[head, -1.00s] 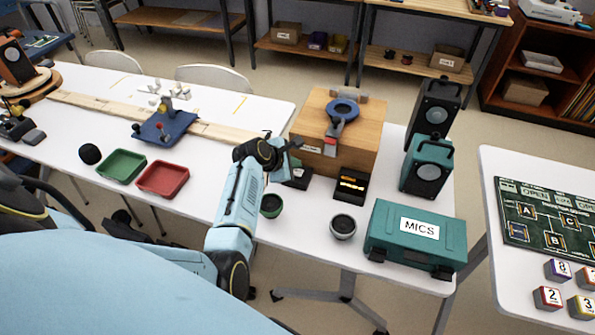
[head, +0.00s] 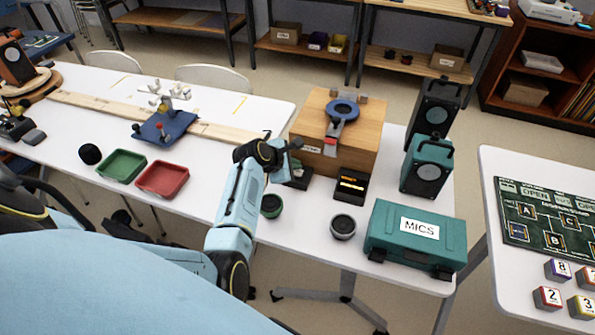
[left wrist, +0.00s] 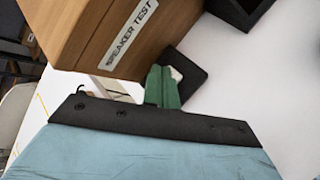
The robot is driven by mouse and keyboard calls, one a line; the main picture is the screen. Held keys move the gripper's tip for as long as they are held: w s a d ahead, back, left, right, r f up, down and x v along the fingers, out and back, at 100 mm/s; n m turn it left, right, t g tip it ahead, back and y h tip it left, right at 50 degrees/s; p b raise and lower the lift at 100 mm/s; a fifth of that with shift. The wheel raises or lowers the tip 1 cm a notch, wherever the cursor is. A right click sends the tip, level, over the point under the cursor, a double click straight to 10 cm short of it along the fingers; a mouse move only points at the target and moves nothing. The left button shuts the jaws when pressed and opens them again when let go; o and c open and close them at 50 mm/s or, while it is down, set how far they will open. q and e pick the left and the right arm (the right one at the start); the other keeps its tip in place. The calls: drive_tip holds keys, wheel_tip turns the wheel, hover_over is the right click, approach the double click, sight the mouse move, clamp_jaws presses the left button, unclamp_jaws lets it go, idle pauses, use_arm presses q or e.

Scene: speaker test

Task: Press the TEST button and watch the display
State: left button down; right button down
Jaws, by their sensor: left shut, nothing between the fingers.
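A wooden box (head: 357,135) stands on the white table; its SPEAKER TEST label (left wrist: 131,33) reads in the left wrist view. A small black block with a pale top (left wrist: 190,75) sits at the box's foot, and it also shows in the head view (head: 301,181); I cannot read TEST on it. A black display (head: 352,187) with lit orange characters, too small to read, stands right of it. My left gripper (head: 295,145) is shut and empty above the block, beside the box's left side. Its green fingers (left wrist: 162,87) partly cover the block. My right gripper is out of view.
Two speakers, one black (head: 435,107) and one teal (head: 427,165), stand right of the box. A teal MICS case (head: 415,240) and two small cups (head: 271,206) (head: 342,227) are in front. Green (head: 122,167) and red (head: 162,178) trays lie left.

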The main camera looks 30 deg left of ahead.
use_arm(q)
drive_tip(key=shift+f, duration=0.3)
drive_tip(key=shift+f, duration=0.45)
idle(0.6)
idle(0.3)
drive_tip(key=shift+r+p, duration=0.9)
drive_tip(key=shift+p, duration=0.15)
wheel_tip(320, 180, up, 5)
drive_tip(key=p, duration=0.6)
drive_tip(key=shift+r, duration=0.1)
